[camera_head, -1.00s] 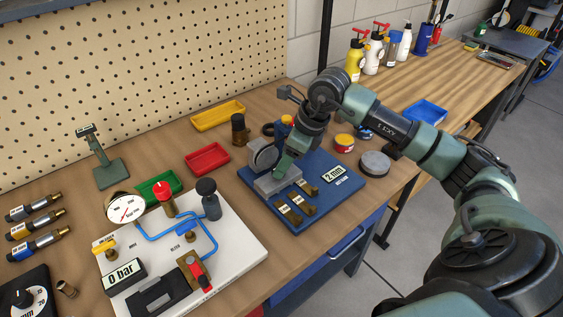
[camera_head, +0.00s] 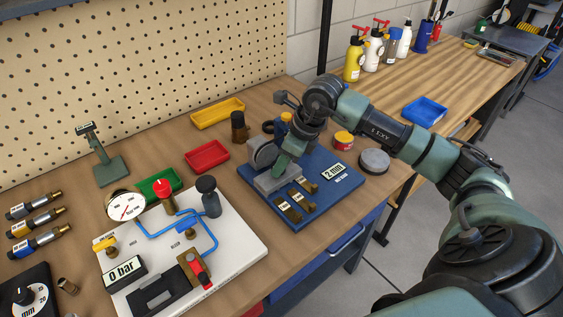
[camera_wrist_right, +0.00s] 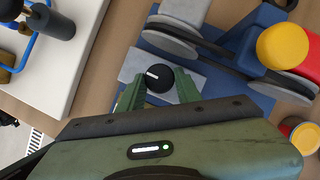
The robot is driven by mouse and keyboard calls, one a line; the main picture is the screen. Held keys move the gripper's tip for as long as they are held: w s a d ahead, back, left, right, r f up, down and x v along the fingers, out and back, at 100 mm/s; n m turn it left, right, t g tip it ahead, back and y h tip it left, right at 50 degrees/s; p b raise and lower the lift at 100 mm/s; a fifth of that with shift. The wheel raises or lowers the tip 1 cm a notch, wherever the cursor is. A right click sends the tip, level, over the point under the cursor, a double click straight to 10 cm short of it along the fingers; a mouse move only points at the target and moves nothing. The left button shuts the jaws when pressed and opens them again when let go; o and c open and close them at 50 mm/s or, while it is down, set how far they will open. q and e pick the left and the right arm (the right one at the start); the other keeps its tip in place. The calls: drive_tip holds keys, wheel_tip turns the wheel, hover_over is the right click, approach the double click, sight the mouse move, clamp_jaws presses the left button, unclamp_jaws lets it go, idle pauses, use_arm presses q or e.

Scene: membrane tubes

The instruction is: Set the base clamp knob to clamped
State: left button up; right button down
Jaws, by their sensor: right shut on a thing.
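The black round knob (camera_wrist_right: 158,78) with a white pointer line sits on a grey block (camera_wrist_right: 188,86) of the blue base plate. In the right wrist view the pointer lies nearly level across the picture, tilted slightly. My right gripper (camera_wrist_right: 160,88) is shut on this knob, with a green finger at either side. In the head view my right gripper (camera_head: 281,164) reaches down to the grey block on the blue plate (camera_head: 325,205), and its fingers and wrist hide the knob. I cannot read any clamp marking beside the knob. My left gripper is not in view.
Brass-coloured pieces (camera_head: 300,199) and a 2 mm display (camera_head: 334,172) are on the blue plate. A white board (camera_head: 240,250) with gauge, blue tubing and valves lies to the left. Red (camera_head: 207,157) and yellow (camera_head: 218,113) trays stand behind. A grey disc (camera_head: 374,162) lies to the right.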

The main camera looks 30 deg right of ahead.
drive_tip(key=m+h+b, duration=0.1)
drive_tip(key=m+b, duration=0.1)
drive_tip(key=m, duration=0.1)
drive_tip(key=shift+a+f+t, duration=0.1)
drive_tip(key=shift+t, duration=0.3)
drive_tip(key=m+h+b, duration=0.1)
drive_tip(key=m, duration=0.1)
drive_tip(key=shift+a+m, duration=0.15)
drive_tip(key=shift+m, duration=0.25)
drive_tip(key=m+h+b, duration=0.1)
drive_tip(key=m+b, duration=0.1)
drive_tip(key=m, duration=0.1)
drive_tip(key=shift+a+m+h, duration=0.15)
drive_tip(key=shift+m+h, duration=0.25)
drive_tip(key=m+h+b, duration=0.1)
drive_tip(key=m, duration=0.1)
drive_tip(key=shift+a+m, duration=0.1)
drive_tip(key=shift+m, duration=0.3)
drive_tip(key=shift+w+r+m+g+h, duration=0.1)
drive_tip(key=shift+r+m+g+h, duration=0.1)
drive_tip(key=shift+m, duration=0.4)
drive_tip(key=shift+r+m+g+h, duration=0.1)
drive_tip(key=shift+m+g+h, duration=0.1)
drive_tip(key=shift+m, duration=0.4)
drive_tip(key=shift+a+m+g+h+p, duration=0.1)
drive_tip(key=shift+m+g+h+p, duration=0.4)
drive_tip(key=shift+m, duration=0.7)
drive_tip(key=shift+f+m, duration=0.1)
drive_tip(key=shift+m, duration=0.2)
